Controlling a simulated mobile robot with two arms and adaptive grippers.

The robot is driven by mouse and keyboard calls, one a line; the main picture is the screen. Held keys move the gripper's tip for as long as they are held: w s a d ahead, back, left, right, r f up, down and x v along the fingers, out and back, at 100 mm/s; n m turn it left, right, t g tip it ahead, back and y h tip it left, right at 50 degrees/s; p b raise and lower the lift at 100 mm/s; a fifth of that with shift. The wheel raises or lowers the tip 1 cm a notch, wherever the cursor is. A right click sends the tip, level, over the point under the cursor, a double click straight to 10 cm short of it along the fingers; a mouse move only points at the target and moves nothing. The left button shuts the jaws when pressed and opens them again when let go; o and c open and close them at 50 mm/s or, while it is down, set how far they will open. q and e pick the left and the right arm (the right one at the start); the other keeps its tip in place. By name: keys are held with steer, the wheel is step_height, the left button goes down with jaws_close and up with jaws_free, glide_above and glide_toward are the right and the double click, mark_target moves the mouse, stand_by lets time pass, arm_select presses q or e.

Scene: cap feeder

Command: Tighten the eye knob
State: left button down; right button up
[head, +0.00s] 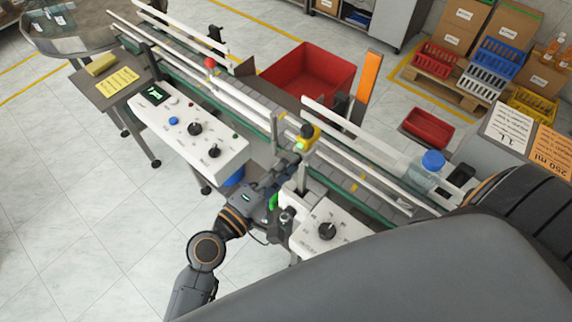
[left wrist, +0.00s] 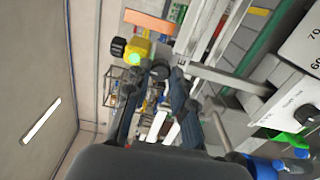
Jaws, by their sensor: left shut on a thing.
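The yellow eye sensor (head: 311,137) sits on a post beside the conveyor, with a green light lit. In the left wrist view the eye sensor (left wrist: 138,47) has a dark knob on its left side, and a small dark round knob (left wrist: 160,71) shows just to its right, near my fingertips. My left gripper (head: 290,160) reaches up from below to the sensor; its fingers (left wrist: 152,82) also show in the left wrist view, closed around the small knob. The exact contact is partly hidden. My right gripper is not in view.
The conveyor (head: 375,192) runs diagonally behind the sensor, with white rails. A control panel with knobs (head: 190,130) is at left; another panel (head: 335,222) is close to my gripper. A red bin (head: 310,75) stands behind.

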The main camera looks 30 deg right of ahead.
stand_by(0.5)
arm_select(q)
steer(key=c, duration=1.1)
jaws_free()
steer(key=v, duration=1.2)
steer(key=shift+f, duration=0.1)
